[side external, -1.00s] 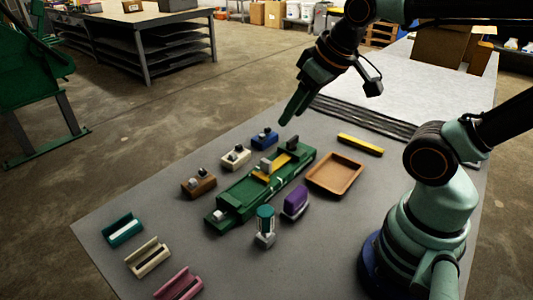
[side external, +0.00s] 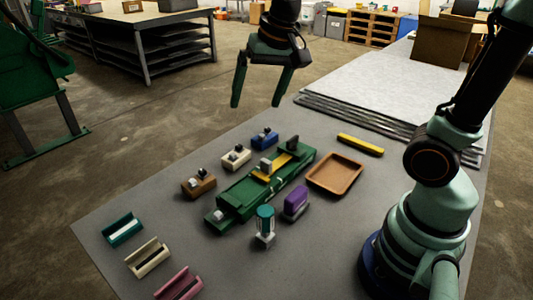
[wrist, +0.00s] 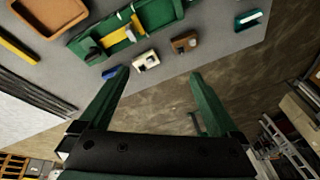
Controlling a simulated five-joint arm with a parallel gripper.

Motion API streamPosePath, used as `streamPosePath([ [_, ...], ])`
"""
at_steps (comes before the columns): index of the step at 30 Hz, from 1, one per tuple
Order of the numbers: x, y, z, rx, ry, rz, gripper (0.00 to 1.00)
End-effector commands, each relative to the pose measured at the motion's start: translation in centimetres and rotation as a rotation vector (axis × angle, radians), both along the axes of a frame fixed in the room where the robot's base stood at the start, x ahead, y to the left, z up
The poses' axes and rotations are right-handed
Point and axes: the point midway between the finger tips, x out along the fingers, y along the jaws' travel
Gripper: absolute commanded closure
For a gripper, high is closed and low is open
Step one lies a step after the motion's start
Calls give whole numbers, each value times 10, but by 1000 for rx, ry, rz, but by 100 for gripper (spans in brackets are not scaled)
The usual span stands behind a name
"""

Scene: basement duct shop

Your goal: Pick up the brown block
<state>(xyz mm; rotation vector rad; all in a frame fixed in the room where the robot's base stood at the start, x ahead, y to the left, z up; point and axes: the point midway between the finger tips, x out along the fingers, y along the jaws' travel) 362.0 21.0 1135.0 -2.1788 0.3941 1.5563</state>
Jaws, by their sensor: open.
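The brown block (side external: 199,184) stands on the grey table at the left of a row with a white block (side external: 236,157) and a blue block (side external: 264,138). It has a small grey and dark fitting on top. My gripper (side external: 256,105) is open and empty, its green fingers pointing down, high above and beyond the blue block. In the wrist view, the brown block (wrist: 184,43) lies ahead of my fingertips (wrist: 159,75), near the table edge. The white block (wrist: 146,60) is beside it and nothing is between my fingers.
A green fixture (side external: 240,196) with a yellow part lies right of the row. A purple piece (side external: 296,202), a teal-topped piece (side external: 265,226), a brown tray (side external: 335,175) and a yellow bar (side external: 360,144) stand beyond. Coloured holders (side external: 148,258) line the front left.

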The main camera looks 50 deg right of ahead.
Motion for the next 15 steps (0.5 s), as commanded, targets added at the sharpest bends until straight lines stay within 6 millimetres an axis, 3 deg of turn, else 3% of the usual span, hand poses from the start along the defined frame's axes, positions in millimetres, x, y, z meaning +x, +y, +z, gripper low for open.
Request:
streamPosePath([
  [8, 67, 24, -27, 111, 138, -393, 3],
  [15, 115, 49, -75, 159, 239, -748, 3],
])
